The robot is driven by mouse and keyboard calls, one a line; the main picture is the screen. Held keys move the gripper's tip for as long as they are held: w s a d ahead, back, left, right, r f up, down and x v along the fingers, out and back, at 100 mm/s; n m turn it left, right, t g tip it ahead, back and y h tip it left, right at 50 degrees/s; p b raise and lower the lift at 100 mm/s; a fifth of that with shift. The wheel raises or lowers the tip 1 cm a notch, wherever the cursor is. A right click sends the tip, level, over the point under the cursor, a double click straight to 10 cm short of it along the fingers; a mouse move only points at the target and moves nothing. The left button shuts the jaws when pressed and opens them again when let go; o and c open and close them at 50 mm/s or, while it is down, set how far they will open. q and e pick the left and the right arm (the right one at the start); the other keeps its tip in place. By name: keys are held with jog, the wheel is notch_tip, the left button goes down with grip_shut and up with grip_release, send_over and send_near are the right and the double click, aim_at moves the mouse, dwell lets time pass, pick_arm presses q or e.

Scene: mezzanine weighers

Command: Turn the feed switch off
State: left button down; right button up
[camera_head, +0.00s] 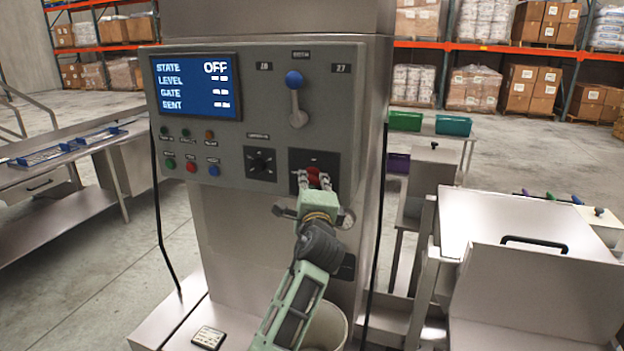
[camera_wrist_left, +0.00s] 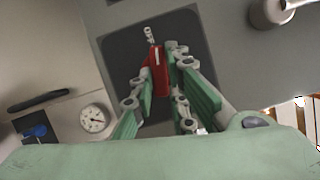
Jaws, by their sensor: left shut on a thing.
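The feed switch is a red handle (camera_head: 313,177) on a dark plate (camera_head: 327,159) at the lower right of the control panel. It also shows as a red block (camera_wrist_left: 157,72) in the left wrist view. My left gripper (camera_head: 314,184) is at the switch, with its fingers on both sides of the red handle, shut on it. In the wrist view the fingers (camera_wrist_left: 160,88) flank the handle. The panel display (camera_head: 196,87) reads STATE OFF, with dashes beside the other lines. My right gripper is not in view.
A blue-knobbed lever (camera_head: 296,97) is above the switch. A black rotary knob (camera_head: 260,164) and several coloured buttons (camera_head: 191,168) are to its left. A gauge (camera_wrist_left: 93,118) is near the gripper. A pale bucket (camera_head: 328,328) stands below. Steel tables stand on both sides.

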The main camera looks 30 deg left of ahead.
pick_arm(q)
jog(key=shift+r+n+p, duration=0.45)
jog(key=shift+n+p, duration=0.25)
jog(key=shift+n, duration=0.4)
jog(key=shift+g, duration=0.3)
jog(key=c, duration=1.9)
grip_release()
jog(key=shift+c, duration=0.2)
jog(key=shift+o, duration=1.1)
jog(key=shift+a+f, duration=0.1)
jog(key=shift+f, duration=0.15)
